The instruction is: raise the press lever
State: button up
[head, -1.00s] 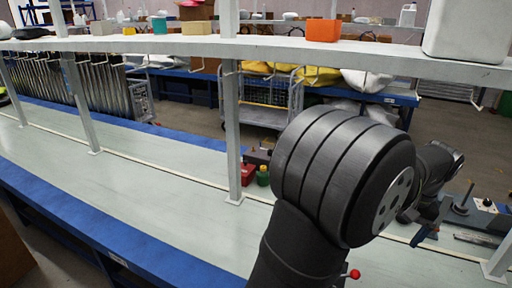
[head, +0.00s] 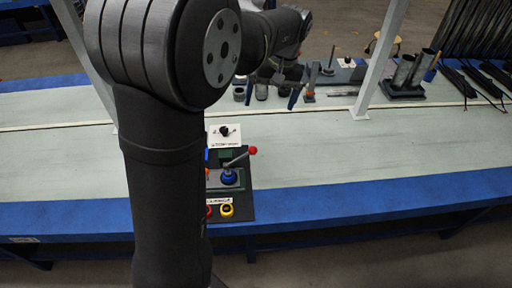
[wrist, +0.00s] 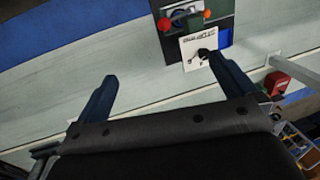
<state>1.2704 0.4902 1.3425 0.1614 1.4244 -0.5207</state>
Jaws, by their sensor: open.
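The press is a small dark station with a blue round hub (head: 229,177) on the bench. Its press lever (head: 238,159) slants up to the right and ends in a red ball (head: 253,150). In the wrist view, a red ball (wrist: 164,25) and an orange one show beside the station's metal part at the top. My gripper (wrist: 157,68) is open and empty, its two dark blue fingers apart. The station lies beyond the fingertips in that view, and the right finger overlaps the edge of the white panel. The left part of the station is hidden behind my arm in the head view.
A white panel with a black knob (head: 224,132) stands behind the lever. Red and yellow buttons (head: 226,210) sit in front. Metal tubes in a holder (head: 404,88) stand at the back right, past a grey post (head: 378,60). The bench right of the station is clear.

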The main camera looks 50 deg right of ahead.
jog(key=shift+c, duration=0.4)
jog(key=shift+f+n, duration=0.2)
jog(key=shift+n, duration=0.1)
jog(key=c, duration=0.7)
jog(key=shift+f+n, duration=0.3)
jog(key=shift+n, duration=0.3)
jog(key=c, duration=0.4)
jog(key=n+t+y, duration=0.1)
jog(key=n+y, duration=0.1)
jog(key=n, duration=1.2)
send_near(250, 151)
jog(key=x, duration=0.9)
jog(key=d+x, duration=0.1)
jog(key=x, duration=0.4)
jog(key=shift+w, duration=0.25)
grip_shut()
